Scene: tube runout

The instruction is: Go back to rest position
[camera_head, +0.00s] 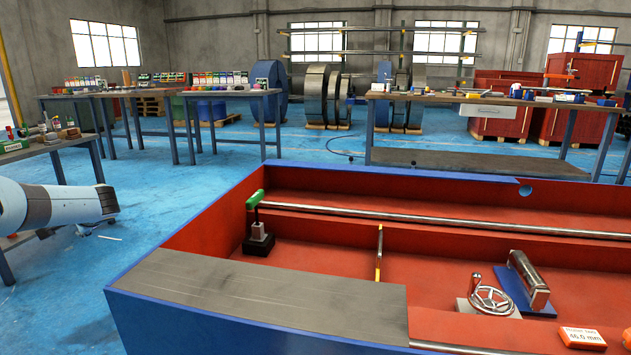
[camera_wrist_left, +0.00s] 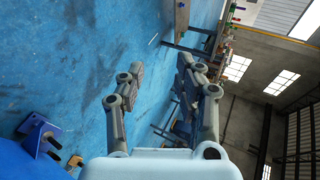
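My left arm (camera_head: 60,206) comes in from the left in the head view, over the blue floor and left of the red and blue machine bed. Its gripper is mostly out of clear sight there. My right arm and right gripper are in neither view.
The machine bed (camera_head: 180,244) fills the front. In it are a long metal tube (camera_head: 400,216), a green-topped stand (camera_head: 256,222), a handwheel (camera_head: 492,299) and a label reading 46.0 mm (camera_head: 582,338). Workbenches (camera_head: 470,98) stand behind. Blue floor (camera_head: 140,200) lies open at left.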

